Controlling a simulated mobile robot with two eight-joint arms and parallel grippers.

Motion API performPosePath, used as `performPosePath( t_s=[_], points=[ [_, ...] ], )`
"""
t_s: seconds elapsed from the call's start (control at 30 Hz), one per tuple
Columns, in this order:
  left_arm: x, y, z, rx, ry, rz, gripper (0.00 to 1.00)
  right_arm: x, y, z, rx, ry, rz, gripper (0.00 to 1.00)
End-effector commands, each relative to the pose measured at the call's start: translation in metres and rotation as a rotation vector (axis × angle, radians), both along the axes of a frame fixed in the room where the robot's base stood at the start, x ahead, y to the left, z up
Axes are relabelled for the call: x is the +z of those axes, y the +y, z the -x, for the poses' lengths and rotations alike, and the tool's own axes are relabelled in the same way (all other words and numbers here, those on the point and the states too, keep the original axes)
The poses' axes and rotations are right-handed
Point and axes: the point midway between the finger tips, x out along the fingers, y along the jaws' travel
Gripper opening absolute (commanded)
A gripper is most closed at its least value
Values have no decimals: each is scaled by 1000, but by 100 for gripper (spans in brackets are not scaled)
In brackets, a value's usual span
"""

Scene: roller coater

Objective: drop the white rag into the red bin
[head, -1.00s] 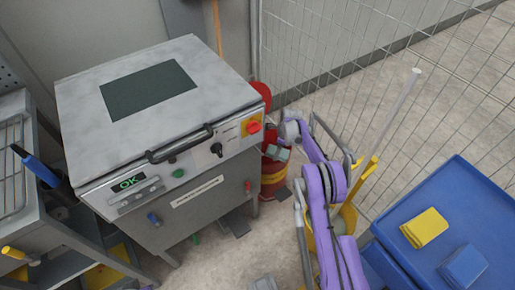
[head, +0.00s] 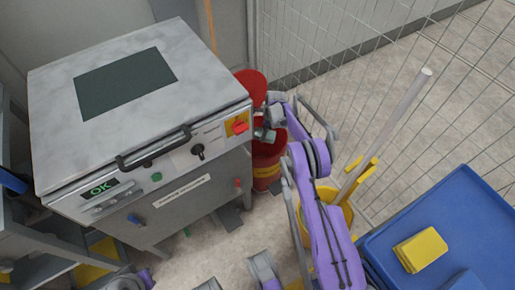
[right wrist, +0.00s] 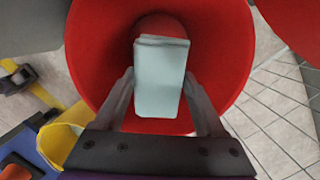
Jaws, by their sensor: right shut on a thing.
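The red bin (head: 267,172) stands on the floor right of the machine, its red lid (head: 250,86) raised behind it. In the right wrist view the bin's round opening (right wrist: 92,55) lies below my right gripper (right wrist: 162,82). My right gripper, also in the head view (head: 265,134), is shut on the white rag (right wrist: 160,85). The rag hangs folded between the fingers, over the bin opening. How far it is above or inside the rim is hard to tell. My left gripper is not clearly in view.
The grey machine (head: 130,80) with an OK display stands close left of the bin. A wire mesh fence (head: 335,60) is behind. A yellow mop bucket (head: 335,215) and a blue cart (head: 455,215) with a yellow cloth (head: 420,249) are at the right.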

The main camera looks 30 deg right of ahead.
Motion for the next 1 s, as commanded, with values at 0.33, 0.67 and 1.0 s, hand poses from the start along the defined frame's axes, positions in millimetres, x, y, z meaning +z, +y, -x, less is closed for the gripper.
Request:
performPosePath(
  t_s=[0.33, 0.67, 1.0],
  points=[
    [-2, 0, 0, 0, 1, 0, 0, -6, 0, 0, 0, 0, 0, 74],
    [-2, 0, 0, 0, 1, 0, 0, -5, 0, 0, 0, 0, 0, 100],
    [8, 0, 1, 0, -3, 0, 0, 35, -6, 4, 0, -1, 1, 100]
  ],
)
